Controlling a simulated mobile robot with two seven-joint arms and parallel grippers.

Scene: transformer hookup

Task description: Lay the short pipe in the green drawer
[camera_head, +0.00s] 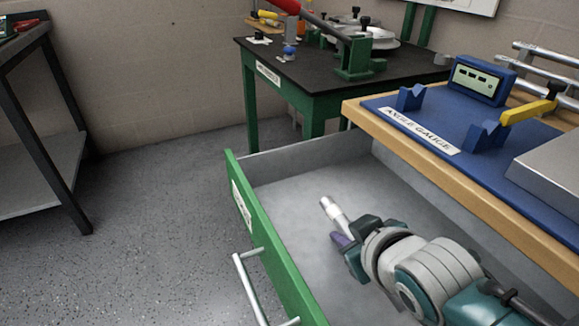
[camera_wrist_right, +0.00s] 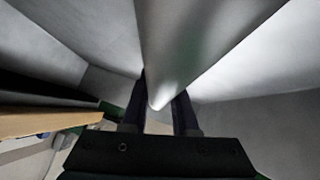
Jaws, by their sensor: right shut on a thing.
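The green drawer (camera_head: 262,243) is pulled open, with a grey inside and a silver bar handle on its front. My right gripper (camera_head: 340,230) is over the inside of the drawer, reaching in from the lower right. It is shut on the short pipe (camera_head: 330,208), a silver tube whose end sticks out past the fingers. In the right wrist view the pipe (camera_wrist_right: 190,45) runs between the two dark fingers, with grey drawer walls around it. I cannot tell whether the pipe touches the drawer floor. My left gripper is not in view.
The wooden bench (camera_head: 440,180) with a blue angle gauge board (camera_head: 400,118) overhangs the drawer's right side. A green-legged table (camera_head: 300,75) with a bender stands behind. A dark shelf rack (camera_head: 50,150) is at the left. The speckled floor between is clear.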

